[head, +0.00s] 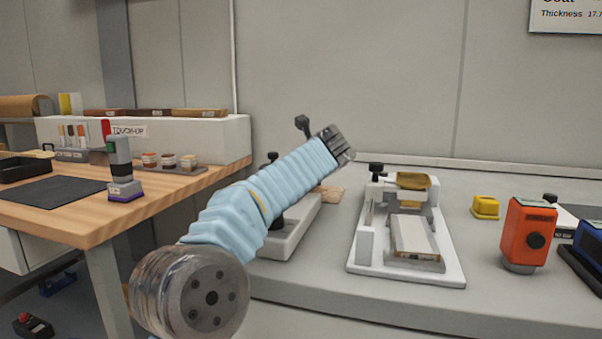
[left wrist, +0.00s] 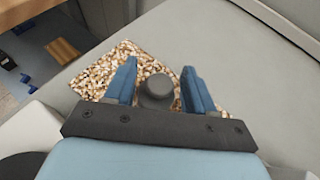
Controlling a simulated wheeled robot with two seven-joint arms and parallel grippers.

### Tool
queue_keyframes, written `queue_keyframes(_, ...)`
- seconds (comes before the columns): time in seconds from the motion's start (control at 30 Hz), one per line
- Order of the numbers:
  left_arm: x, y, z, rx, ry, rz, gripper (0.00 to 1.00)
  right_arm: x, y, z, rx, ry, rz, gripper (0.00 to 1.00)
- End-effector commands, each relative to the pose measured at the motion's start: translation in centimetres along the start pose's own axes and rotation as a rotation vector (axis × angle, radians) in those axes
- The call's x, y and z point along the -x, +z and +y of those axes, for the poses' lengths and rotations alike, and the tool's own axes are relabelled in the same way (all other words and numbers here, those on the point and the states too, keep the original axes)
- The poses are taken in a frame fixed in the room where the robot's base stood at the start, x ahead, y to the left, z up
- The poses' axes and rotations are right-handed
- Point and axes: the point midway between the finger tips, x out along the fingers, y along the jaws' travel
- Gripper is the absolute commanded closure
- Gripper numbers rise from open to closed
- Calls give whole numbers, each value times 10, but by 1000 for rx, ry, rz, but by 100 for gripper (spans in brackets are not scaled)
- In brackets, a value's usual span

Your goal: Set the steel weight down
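In the left wrist view, the steel weight (left wrist: 157,88) is a grey round piece with a smaller knob on top. It is between the two blue fingers of my left gripper (left wrist: 159,72), over a speckled brown-and-white mat (left wrist: 103,72). A narrow gap shows on each side of the weight, so the fingers look open around it. I cannot tell for sure whether its hidden base rests on the mat. In the head view, my pale blue left arm reaches up and right over the counter; its fingers and the weight are hidden. A bit of the mat (head: 330,195) shows beside the arm. My right gripper is not in view.
A white coating device (head: 455,272) stands right of the arm; another white device (head: 290,243) is partly behind it. Further right are a yellow block (head: 485,207) and an orange instrument (head: 528,235). A wooden table (head: 80,222) with touch-up supplies stands at left.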

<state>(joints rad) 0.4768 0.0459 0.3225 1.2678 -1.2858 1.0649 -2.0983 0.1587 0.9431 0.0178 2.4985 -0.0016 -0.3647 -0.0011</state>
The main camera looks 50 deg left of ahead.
Motion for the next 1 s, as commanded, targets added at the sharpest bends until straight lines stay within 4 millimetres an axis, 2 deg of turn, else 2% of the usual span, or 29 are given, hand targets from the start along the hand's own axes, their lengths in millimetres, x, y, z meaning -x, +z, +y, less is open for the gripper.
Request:
queue_keyframes(0.17,2,3,0,0,0,0,46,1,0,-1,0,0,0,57)
queue_keyframes(0.27,15,2,-1,-1,-3,-1,46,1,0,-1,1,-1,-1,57)
queue_keyframes(0.5,70,3,-1,-1,-5,-2,46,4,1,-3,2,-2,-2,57)
queue_keyframes(0.7,107,3,-1,-1,-2,-1,46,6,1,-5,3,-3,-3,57)
queue_keyframes(0.83,118,2,0,-1,0,0,46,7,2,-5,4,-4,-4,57)
queue_keyframes(1.0,122,2,0,0,0,0,46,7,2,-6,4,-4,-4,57)
